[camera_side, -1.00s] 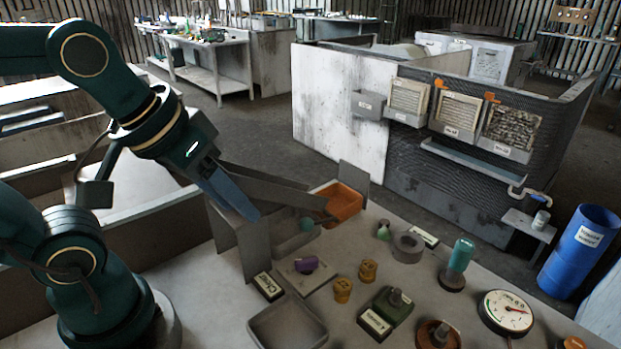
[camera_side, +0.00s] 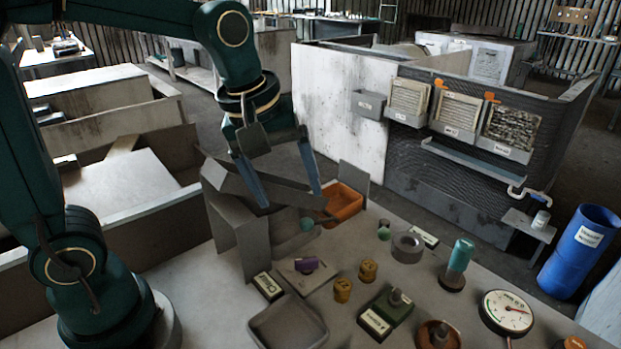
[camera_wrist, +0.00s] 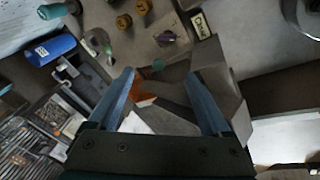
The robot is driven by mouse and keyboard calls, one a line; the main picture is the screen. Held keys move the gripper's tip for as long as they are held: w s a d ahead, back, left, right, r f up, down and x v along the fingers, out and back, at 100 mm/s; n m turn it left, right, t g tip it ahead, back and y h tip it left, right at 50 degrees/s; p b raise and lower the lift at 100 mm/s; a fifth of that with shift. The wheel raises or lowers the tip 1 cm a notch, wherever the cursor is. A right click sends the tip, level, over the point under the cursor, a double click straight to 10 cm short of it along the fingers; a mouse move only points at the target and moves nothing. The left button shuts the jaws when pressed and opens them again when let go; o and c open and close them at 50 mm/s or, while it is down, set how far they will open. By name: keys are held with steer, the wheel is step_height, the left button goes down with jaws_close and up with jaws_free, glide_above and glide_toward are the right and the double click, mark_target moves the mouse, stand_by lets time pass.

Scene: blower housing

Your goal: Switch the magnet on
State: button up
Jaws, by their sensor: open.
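A small purple knob (camera_side: 306,264) sits on a flat grey plate (camera_side: 322,279) on the bench. Beside it stands a dark block with a pale label (camera_side: 268,286), which seems to read "Chuck" in the wrist view (camera_wrist: 202,25). The purple knob also shows in the wrist view (camera_wrist: 166,37). No part is plainly marked as a magnet. My gripper (camera_side: 290,195) is open and empty, its blue fingers apart. It hangs over the grey chute, behind and above the purple knob. In the wrist view my gripper (camera_wrist: 160,78) points toward the chute and orange bin.
The grey chute (camera_side: 232,218) and orange bin (camera_side: 345,203) lie below my gripper. An empty grey tray (camera_side: 290,335), brass pieces (camera_side: 342,290), a green labelled block (camera_side: 392,302), a teal-handled tool (camera_side: 459,258) and a dial gauge (camera_side: 507,312) stand on the bench.

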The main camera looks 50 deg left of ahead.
steer(key=n+g, duration=0.2)
glide_above(307, 226)
steer(key=s+d, duration=0.1)
steer(key=s, duration=0.1)
step_height(307, 226, down, 5)
steer(key=f, duration=0.2)
steer(key=f+g, duration=0.1)
steer(key=shift+w+d+f, duration=0.3)
steer(key=shift+f, duration=0.1)
steer(key=shift+s+f, duration=0.1)
steer(key=shift+f, duration=2.7)
steer(key=shift+c, duration=0.3)
jaws_close()
steer(key=shift+m, duration=0.9)
